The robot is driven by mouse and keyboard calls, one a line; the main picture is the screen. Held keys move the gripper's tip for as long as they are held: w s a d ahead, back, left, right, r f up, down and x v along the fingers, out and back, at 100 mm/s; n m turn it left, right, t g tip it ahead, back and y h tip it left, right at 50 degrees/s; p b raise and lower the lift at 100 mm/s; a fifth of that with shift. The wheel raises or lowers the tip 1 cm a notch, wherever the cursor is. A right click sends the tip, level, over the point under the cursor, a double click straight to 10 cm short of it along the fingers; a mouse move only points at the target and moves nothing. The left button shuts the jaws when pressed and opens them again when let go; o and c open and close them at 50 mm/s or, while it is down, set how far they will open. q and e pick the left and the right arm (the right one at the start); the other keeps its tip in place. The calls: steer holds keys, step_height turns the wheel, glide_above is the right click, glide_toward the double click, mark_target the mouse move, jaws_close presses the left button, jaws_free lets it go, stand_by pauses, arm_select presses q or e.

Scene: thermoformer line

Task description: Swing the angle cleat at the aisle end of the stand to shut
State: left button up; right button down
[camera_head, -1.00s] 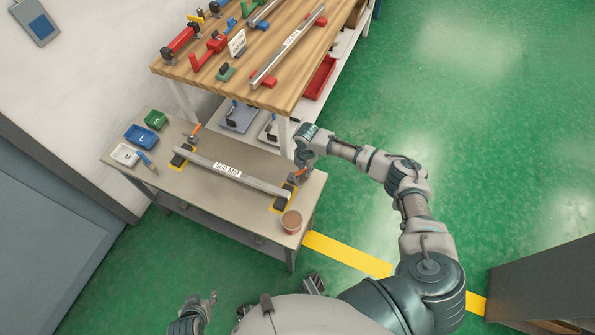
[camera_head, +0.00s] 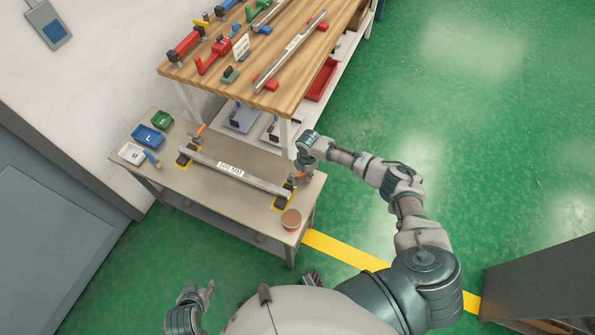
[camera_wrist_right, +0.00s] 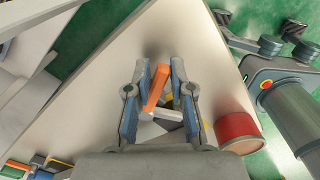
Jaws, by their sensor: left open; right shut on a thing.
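A grey bar labelled 500 MM (camera_head: 231,169) lies across two dark supports on a small beige stand (camera_head: 240,207). The angle cleat at the stand's right end has an orange lever (camera_head: 298,176); the lever also shows in the right wrist view (camera_wrist_right: 155,88). My right gripper (camera_head: 303,170) is shut on this lever, its two fingers on either side of it. The gripper partly hides the cleat's base, and I cannot tell the cleat's exact angle. A second orange-levered cleat (camera_head: 200,131) stands at the bar's far left end. My left gripper (camera_head: 207,291) is open and empty, low at the front.
A reddish-brown round tub (camera_head: 291,219) stands at the stand's front right corner, close to my right gripper. White (camera_head: 131,153), blue (camera_head: 147,135) and green (camera_head: 161,121) bins sit at the left end. A wooden workbench (camera_head: 270,47) stands behind. Green floor is open on the right.

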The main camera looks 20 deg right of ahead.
steer(key=shift+s+d+f, duration=0.1)
steer(key=shift+s+d, duration=0.05)
steer(key=m+p, duration=0.1)
steer(key=s+m+p, duration=0.1)
steer(key=p, duration=0.1)
steer(key=shift+a, duration=0.25)
steer(key=shift+s+a+m+p, duration=0.2)
steer(key=shift+m+p, duration=0.25)
steer(key=shift+m, duration=0.25)
